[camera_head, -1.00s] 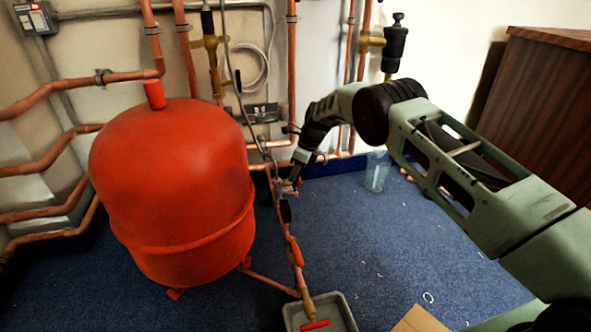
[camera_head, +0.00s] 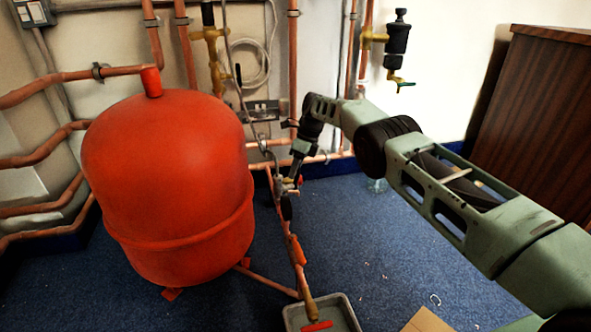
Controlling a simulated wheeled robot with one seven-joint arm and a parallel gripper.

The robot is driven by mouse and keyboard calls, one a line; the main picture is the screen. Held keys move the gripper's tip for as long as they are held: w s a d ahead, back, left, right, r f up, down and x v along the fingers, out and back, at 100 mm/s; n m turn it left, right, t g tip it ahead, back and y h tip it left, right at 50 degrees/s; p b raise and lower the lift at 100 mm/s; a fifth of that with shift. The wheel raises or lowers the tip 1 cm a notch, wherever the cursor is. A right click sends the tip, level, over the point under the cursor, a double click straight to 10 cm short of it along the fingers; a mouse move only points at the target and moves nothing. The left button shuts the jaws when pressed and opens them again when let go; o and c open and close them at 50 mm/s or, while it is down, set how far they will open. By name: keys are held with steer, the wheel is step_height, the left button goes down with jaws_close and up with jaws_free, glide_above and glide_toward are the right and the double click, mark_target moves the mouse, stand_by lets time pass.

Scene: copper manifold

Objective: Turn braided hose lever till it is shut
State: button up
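The grey braided hose (camera_head: 240,92) hangs down the wall to the right of the red tank and ends at fittings on a low copper pipe. My gripper (camera_head: 289,184) is at these fittings, close to or touching them. A small red part shows beside the fingers, and a dark rounded part (camera_head: 286,208) sits just below. The hose's lever is too small and too covered by my gripper to make out clearly. I cannot tell whether the fingers are open or shut, or whether they touch the lever.
The red tank (camera_head: 165,190) stands close on the left. An orange-handled valve (camera_head: 298,250) is below my gripper, above a grey tray (camera_head: 346,312). A glass (camera_head: 377,186) stands partly behind my arm. A wooden cabinet (camera_head: 535,120) is at right.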

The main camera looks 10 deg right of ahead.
steer(key=shift+o, duration=0.6)
step_height(320, 180, up, 10)
steer(key=p, duration=0.6)
steer(key=shift+p, duration=0.35)
